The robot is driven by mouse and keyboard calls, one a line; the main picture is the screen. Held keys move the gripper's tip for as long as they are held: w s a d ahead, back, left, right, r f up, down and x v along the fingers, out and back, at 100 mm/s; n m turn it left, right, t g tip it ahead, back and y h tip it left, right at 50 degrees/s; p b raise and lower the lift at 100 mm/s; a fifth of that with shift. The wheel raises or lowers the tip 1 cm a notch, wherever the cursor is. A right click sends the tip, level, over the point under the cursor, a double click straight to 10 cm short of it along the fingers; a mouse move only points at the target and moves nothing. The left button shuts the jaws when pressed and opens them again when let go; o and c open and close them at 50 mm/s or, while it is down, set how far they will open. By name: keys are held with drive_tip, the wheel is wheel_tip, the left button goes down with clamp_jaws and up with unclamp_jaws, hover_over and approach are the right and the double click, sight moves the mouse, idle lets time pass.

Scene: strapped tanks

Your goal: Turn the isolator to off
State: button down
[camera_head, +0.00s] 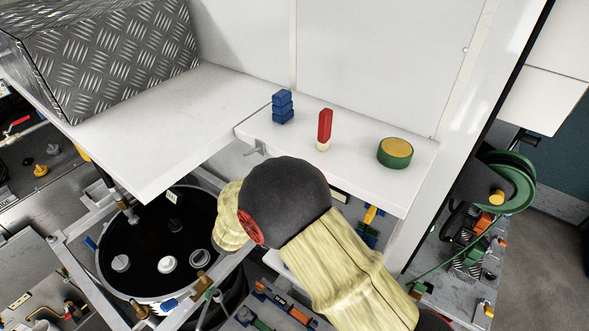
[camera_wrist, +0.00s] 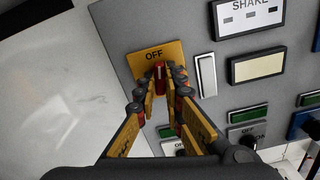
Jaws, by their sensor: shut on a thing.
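The isolator shows in the wrist view as a red handle (camera_wrist: 159,70) on a yellow plate (camera_wrist: 176,49) marked OFF, fixed to a grey panel. The visible end of the handle lies just below the word OFF and points roughly toward it. My gripper (camera_wrist: 161,84) has its two yellow fingers on either side of the handle, shut on it. The fingers hide the lower part of the handle and plate. In the head view my arm covers the gripper and the isolator.
Right of the isolator are a white rocker (camera_wrist: 207,75), a SHAKE label plate (camera_wrist: 250,16) and a blank cream plate (camera_wrist: 258,66). In the head view, a white shelf (camera_head: 350,165) above holds blue blocks (camera_head: 283,107), a red-and-cream piece (camera_head: 324,130) and a green-yellow disc (camera_head: 395,152).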

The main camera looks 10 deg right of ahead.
drive_tip(key=shift+n+p, duration=0.45)
drive_tip(key=shift+n, duration=0.15)
drive_tip(key=shift+f, duration=0.1)
drive_tip(key=shift+n+p, duration=0.3)
drive_tip(key=shift+p, duration=0.05)
drive_tip(key=c, duration=1.8)
unclamp_jaws()
drive_tip(key=shift+c, duration=0.2)
drive_tip(key=shift+o, duration=0.2)
drive_tip(key=v, duration=0.8)
